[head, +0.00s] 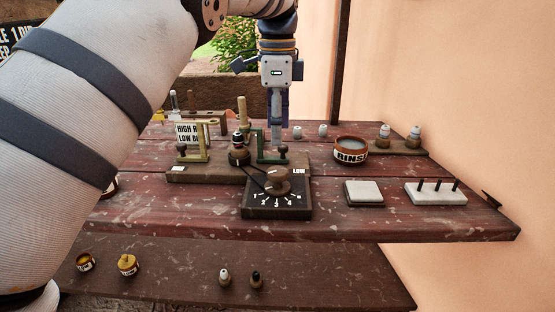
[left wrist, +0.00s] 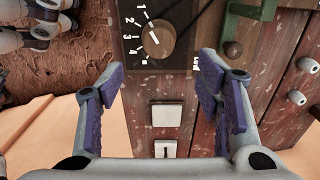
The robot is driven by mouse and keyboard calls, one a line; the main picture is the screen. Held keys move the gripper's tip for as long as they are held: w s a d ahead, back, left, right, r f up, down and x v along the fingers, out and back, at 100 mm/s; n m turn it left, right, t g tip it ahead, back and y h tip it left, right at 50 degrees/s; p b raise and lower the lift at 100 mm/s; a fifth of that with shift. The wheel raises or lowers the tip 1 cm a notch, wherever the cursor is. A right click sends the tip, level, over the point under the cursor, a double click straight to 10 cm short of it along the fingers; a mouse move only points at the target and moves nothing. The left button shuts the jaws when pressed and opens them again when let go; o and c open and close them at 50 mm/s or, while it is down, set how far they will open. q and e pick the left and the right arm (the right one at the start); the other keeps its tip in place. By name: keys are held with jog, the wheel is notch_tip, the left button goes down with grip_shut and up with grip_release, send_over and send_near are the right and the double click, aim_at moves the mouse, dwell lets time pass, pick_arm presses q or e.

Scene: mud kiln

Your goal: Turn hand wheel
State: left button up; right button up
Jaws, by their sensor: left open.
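A brown round knob (head: 278,182) with a pointer sits on a black dial box (head: 277,209) marked with numbers, at the table's front. It is the only wheel-like part I can make out. In the left wrist view, the knob (left wrist: 155,39) lies beyond the fingers, near the top, untouched. My left gripper (head: 277,140) points down over the table, behind the knob in the head view. Its purple-padded fingers (left wrist: 166,90) are wide apart and empty. My right gripper is not identifiable in either view.
Behind the dial stands a wooden base (head: 215,174) with green brackets and dark posts. A RINSE bowl (head: 350,151), a pale block (head: 363,193) and a pegged block (head: 436,193) sit to the right. Small pots and bottles stand on the lower shelf (head: 330,284).

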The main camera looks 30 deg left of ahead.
aim_at(277, 171)
pick_arm(q)
notch_tip(277, 171, down, 10)
jog(key=shift+s+r+p, duration=0.1)
jog(key=shift+r+p, duration=0.15)
jog(key=shift+p, duration=0.05)
jog(key=shift+c, duration=0.6)
jog(key=c, duration=1)
